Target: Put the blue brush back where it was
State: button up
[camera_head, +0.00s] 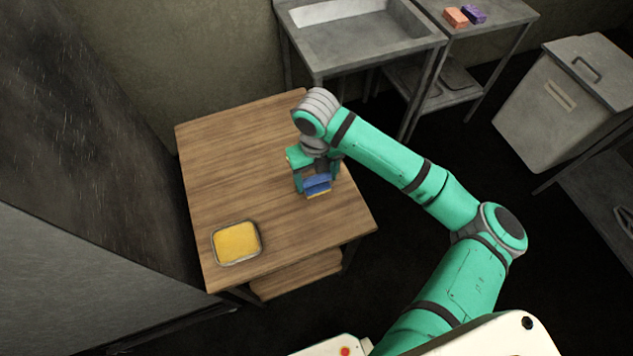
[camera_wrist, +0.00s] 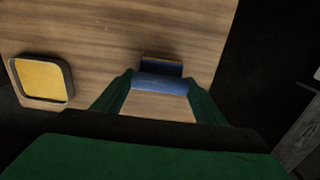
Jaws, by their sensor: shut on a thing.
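My gripper (camera_head: 316,179) is over the right part of the wooden table (camera_head: 240,145) and points down. It is shut on the blue brush (camera_head: 318,184), which has a yellowish lower edge in the head view. In the wrist view the blue brush (camera_wrist: 160,82) lies between the two green fingers of my gripper (camera_wrist: 160,87). I cannot tell whether the brush touches the tabletop. The place where the brush was before is not marked in either view.
A tray with yellow contents (camera_head: 237,243) sits at the table's front left corner. A metal sink (camera_head: 355,35) stands behind. An orange block (camera_head: 456,17) and a purple block (camera_head: 475,14) lie on the side counter. A grey bin (camera_head: 565,100) is at right. The table's middle is clear.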

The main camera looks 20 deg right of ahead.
aim_at(316, 184)
jog(key=shift+f, duration=1.55)
jog(key=shift+f, duration=0.1)
jog(key=o, duration=1)
jog(key=shift+o, duration=0.2)
